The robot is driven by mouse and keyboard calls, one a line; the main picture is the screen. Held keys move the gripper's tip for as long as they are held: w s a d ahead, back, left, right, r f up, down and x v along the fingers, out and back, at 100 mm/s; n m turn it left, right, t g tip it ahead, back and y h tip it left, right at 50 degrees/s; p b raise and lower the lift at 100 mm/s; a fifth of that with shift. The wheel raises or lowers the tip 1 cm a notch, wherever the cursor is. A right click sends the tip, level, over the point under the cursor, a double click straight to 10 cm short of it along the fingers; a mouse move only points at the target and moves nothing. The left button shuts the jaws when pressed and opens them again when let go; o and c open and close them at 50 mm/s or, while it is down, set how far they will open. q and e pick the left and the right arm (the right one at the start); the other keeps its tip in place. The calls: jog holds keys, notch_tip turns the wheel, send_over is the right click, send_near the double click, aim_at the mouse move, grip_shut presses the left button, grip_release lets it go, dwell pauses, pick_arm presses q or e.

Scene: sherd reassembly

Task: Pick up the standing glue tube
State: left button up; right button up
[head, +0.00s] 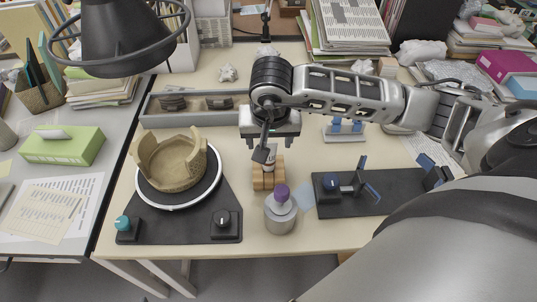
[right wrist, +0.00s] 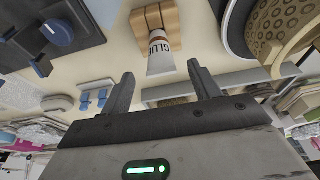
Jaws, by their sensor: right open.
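The white glue tube (head: 269,160) stands upright in a small wooden holder (head: 267,182) in the middle of the table. In the right wrist view the tube (right wrist: 161,62) shows the letters GLUE, with the wooden holder (right wrist: 155,18) beyond it. My right gripper (head: 266,148) is open, close above the tube and partly covering it in the head view. In the right wrist view its two fingers (right wrist: 160,76) are spread, with the tube's near end ahead of the gap between them. Contact with the tube cannot be made out. My left gripper is not in view.
A partly rebuilt tan pot (head: 172,170) sits on a turntable left of the holder. A grey jar with a purple top (head: 281,212) stands just in front. A black clamp board (head: 385,199) lies right; a grey sherd tray (head: 158,119) lies behind. A dark lamp (head: 118,40) hangs upper left.

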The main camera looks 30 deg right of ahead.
aim_at(269, 143)
jog(key=p+x, duration=0.1)
jog(key=x, duration=0.4)
jog(key=shift+w+d, duration=0.1)
jog(key=shift+w, duration=0.05)
jog(key=c, duration=0.9)
jog(key=shift+o, duration=0.2)
jog(key=shift+r, duration=0.1)
